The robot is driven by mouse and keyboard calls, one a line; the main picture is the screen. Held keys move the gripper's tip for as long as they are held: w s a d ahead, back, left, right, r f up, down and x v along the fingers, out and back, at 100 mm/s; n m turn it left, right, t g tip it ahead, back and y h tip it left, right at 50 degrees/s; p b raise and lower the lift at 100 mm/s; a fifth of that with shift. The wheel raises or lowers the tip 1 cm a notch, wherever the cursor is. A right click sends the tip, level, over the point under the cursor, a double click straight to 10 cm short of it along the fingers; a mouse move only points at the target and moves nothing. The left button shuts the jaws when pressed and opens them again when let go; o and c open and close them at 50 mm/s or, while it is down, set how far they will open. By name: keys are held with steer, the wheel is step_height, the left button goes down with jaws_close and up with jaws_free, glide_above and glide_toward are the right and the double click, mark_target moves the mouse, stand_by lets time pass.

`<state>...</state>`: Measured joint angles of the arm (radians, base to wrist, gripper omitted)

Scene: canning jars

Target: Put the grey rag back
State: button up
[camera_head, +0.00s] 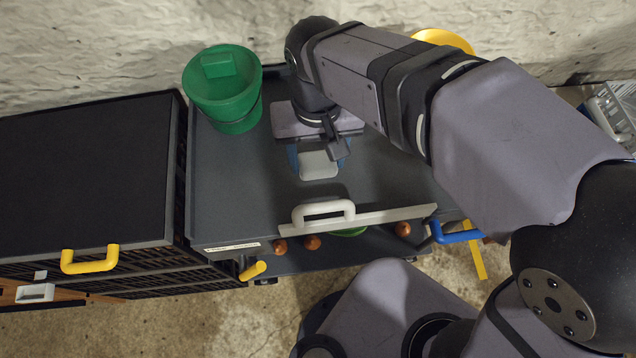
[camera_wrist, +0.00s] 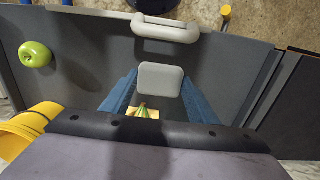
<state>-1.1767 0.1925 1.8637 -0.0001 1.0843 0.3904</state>
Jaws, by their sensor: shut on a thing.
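The grey rag (camera_head: 319,165) shows as a pale grey, round-cornered pad over the dark cart top, behind the white handle. In the wrist view the rag (camera_wrist: 161,79) sits between the tips of my gripper's two blue fingers. My gripper (camera_head: 319,158) points down and is shut on the rag. I cannot tell whether the rag touches the cart top (camera_head: 228,185) or hangs just above it. A small yellow patch with a green shape (camera_wrist: 143,112) shows between the fingers, nearer the palm; I cannot tell what it is.
A green bucket (camera_head: 232,112) with a green block (camera_head: 217,64) in it stands at the back left. A yellow container (camera_head: 443,39) is at the back right. A green apple (camera_wrist: 35,54) lies aside. The white handle (camera_head: 323,210) rises at the front edge. A black cabinet (camera_head: 80,170) adjoins.

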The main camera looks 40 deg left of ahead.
steer(key=shift+f, duration=5)
steer(key=shift+f, duration=0.2)
steer(key=o, duration=1)
steer(key=shift+r, duration=0.1)
step_height(320, 180, up, 12)
steer(key=shift+r, duration=0.15)
